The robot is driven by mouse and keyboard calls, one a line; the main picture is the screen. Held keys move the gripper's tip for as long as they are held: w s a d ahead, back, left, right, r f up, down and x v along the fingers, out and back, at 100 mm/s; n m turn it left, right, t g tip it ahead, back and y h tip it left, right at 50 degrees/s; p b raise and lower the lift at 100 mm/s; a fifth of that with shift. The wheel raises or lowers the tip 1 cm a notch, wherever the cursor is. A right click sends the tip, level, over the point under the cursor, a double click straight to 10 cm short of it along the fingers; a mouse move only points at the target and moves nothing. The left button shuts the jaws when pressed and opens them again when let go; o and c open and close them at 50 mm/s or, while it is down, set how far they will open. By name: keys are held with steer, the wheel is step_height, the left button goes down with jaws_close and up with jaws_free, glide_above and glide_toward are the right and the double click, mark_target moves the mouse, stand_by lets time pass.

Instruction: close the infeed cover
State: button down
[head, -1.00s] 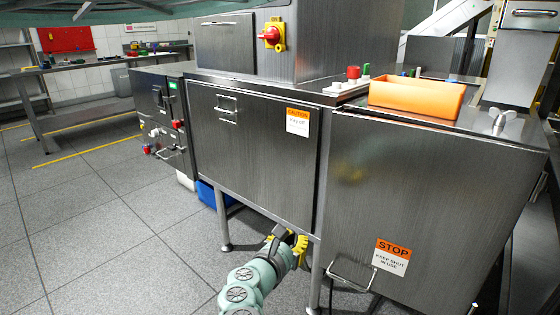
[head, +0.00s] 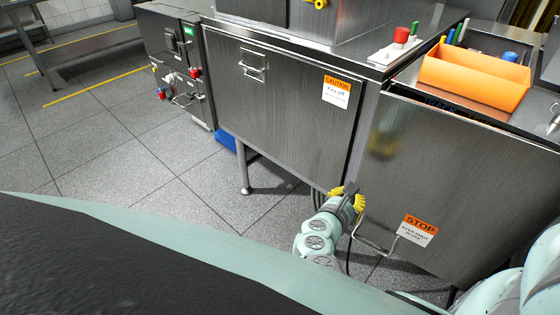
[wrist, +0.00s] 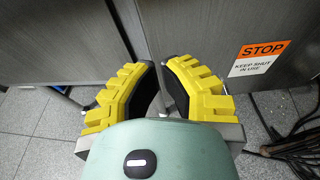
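A steel panel (head: 465,165) with an orange-and-white STOP "keep shut in use" label (head: 420,231) fills the right of the head view. It may be the infeed cover; no label names it so. A bent bar handle (head: 376,246) is at its lower left. My gripper (head: 346,193) is low, near the panel's left edge and the handle's upper left. In the wrist view, the yellow-backed fingers (wrist: 160,72) nearly meet at the tips, with a narrow gap widening towards the palm. A grey strip shows between them; I cannot tell whether it is held.
A steel panel with a CAUTION label (head: 337,91) is to the left. An orange bin (head: 474,80) stands on top, behind the STOP panel's upper edge. A red button (head: 401,35) is nearby. Dark cables (wrist: 295,145) lie at right in the wrist view.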

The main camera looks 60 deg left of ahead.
mark_target(365, 175)
steer(key=x, duration=0.2)
steer(key=r+x, duration=0.1)
steer(key=x, duration=0.4)
steer(key=shift+w+a+r+b, duration=0.15)
steer(key=shift+w+b, duration=0.2)
steer(key=shift+w, duration=0.2)
steer(key=shift+m+t+h, duration=0.4)
steer(key=shift+m+h, duration=0.2)
steer(key=shift+h, duration=0.2)
steer(key=shift+w+a+b, duration=0.25)
steer(key=shift+w+a, duration=0.05)
steer(key=shift+w, duration=0.35)
steer(key=shift+w+a+b, duration=0.2)
steer(key=shift+w+a, duration=0.1)
steer(key=shift+w, duration=0.4)
steer(key=shift+w+a+b, duration=0.25)
steer(key=shift+w+a, duration=0.05)
steer(key=shift+w, duration=0.35)
steer(key=shift+s+d, duration=0.1)
steer(key=shift+d, duration=0.05)
